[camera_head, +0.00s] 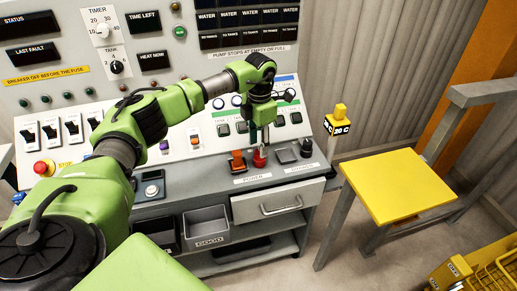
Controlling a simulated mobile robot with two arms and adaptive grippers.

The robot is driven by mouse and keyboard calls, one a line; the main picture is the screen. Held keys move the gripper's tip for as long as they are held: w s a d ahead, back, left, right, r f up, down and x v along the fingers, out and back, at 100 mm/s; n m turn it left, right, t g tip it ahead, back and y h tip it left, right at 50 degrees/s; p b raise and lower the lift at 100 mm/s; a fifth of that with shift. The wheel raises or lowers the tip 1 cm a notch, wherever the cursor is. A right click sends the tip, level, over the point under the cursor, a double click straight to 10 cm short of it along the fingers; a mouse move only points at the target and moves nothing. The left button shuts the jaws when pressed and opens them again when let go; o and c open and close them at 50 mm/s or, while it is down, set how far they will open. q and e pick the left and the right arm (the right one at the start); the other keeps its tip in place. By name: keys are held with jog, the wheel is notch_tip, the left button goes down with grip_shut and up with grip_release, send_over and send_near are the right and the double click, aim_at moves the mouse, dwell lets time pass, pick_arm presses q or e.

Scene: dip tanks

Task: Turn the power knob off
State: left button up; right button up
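The console's front ledge carries a red knob (260,158), just above a white label strip that seems to read POWER. My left arm reaches in from the left. Its gripper (263,139) points down directly above the red knob, fingertips close to it or touching; I cannot tell which. The fingers are seen edge-on, so their opening is unclear. The knob's top is partly hidden by the gripper. My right gripper is not in view.
A drawer with a handle (280,204) and a grey bin marked GOOD (207,225) are below. A red emergency button (43,168) is at far left. A yellow-topped stand (398,185) is right of the console.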

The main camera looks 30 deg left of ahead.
pick_arm(q)
notch_tip(320, 180, up, 9)
jog(key=shift+d, duration=0.15)
jog(key=shift+r, duration=0.1)
dwell(0.4)
